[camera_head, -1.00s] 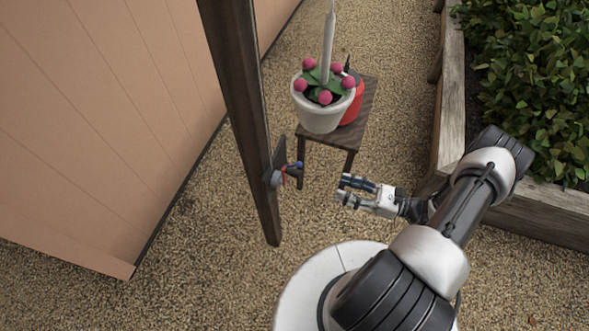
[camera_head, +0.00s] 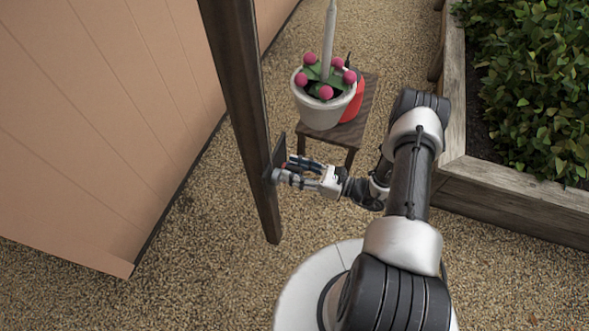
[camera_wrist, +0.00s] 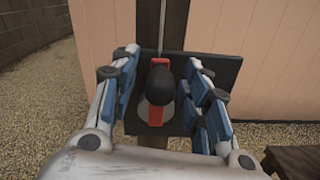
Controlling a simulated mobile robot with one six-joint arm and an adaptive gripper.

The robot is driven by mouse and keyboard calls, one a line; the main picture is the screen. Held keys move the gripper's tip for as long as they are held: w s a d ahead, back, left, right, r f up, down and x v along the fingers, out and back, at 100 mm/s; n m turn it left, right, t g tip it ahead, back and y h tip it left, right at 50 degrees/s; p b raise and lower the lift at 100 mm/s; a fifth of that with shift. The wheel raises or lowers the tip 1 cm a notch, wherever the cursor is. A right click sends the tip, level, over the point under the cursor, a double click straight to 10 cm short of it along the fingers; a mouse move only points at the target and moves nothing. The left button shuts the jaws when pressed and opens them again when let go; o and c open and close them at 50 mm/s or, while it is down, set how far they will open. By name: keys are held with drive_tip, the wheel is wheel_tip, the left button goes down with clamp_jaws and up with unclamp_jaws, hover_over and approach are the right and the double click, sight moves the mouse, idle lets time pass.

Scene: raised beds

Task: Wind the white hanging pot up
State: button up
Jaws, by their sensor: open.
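The white hanging pot (camera_head: 320,109) with pink round flowers hangs from a pale rod, over or just at the small dark wooden table; I cannot tell whether it touches. A winch with a red crank arm (camera_wrist: 157,89) and a dark knob (camera_wrist: 160,84) is mounted on a dark plate (camera_wrist: 222,73) on the wooden post (camera_head: 243,110). My gripper (camera_head: 284,171) is at the winch. In the wrist view my gripper (camera_wrist: 163,90) is open, with one blue-padded finger on each side of the knob. In the head view the fingers hide most of the winch.
A red object (camera_head: 352,103) stands on the wooden table (camera_head: 367,103) behind the pot. A tan wall (camera_head: 90,110) lies to the left. A raised bed with a timber edge (camera_head: 510,193) and leafy plants is to the right. Gravel lies between them.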

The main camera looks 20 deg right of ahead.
drive_tip(key=shift+c, duration=0.6)
clamp_jaws()
